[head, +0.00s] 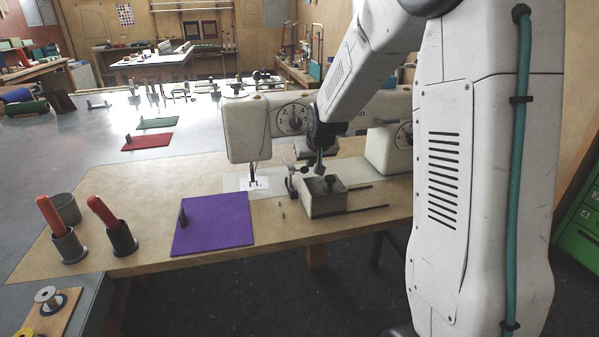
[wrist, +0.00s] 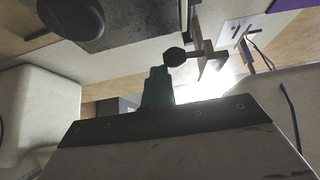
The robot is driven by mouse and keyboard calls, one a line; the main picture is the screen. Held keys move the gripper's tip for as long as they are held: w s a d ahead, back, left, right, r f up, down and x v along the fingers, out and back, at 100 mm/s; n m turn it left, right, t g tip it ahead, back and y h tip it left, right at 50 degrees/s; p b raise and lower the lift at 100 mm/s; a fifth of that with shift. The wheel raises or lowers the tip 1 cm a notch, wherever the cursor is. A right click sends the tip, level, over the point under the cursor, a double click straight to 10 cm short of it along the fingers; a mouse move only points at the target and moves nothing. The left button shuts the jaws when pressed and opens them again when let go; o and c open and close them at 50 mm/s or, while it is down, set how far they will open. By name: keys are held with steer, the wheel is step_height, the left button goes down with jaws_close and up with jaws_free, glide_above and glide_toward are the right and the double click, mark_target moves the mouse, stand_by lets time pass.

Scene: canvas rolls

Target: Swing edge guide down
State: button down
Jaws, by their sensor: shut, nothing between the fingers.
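The sewing machine (head: 262,112) stands on the wooden table, its needle (head: 253,174) over a pale plate. Beside the needle, a small metal bracket with a dark round part, apparently the edge guide (head: 290,183), is at the left end of a grey block (head: 325,203). In the wrist view the guide shows as a metal bracket (wrist: 207,62) with a dark knob (wrist: 175,57). My gripper (head: 319,170) is low over the block, behind the guide's right side. In the wrist view its shut green fingertips (wrist: 158,75) appear right beside the knob; I cannot tell whether they touch.
A purple sheet (head: 213,224) with a small upright grip lies left of the block. Two grey cups with red-handled tools (head: 105,215) stand farther left. Bare tabletop (head: 130,180) lies to the left.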

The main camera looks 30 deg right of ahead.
mark_target(293, 166)
steer(key=shift+s+a+f, duration=0.1)
steer(key=shift+a+f, duration=0.1)
steer(key=shift+a, duration=0.25)
steer(key=shift+s+a+f, duration=0.1)
steer(key=shift+a+f, duration=0.1)
steer(key=shift+a, duration=0.2)
steer(key=shift+w+a, duration=0.25)
steer(key=shift+a, duration=0.45)
steer(key=shift+w+a, duration=0.1)
steer(key=shift+r, duration=0.25)
steer(key=shift+w+a+r, duration=0.2)
steer(key=shift+w+a, duration=0.1)
steer(key=shift+a, duration=0.15)
steer(key=shift+w+a+r, duration=0.2)
steer(key=shift+w+a, duration=0.05)
steer(key=shift+a, duration=0.15)
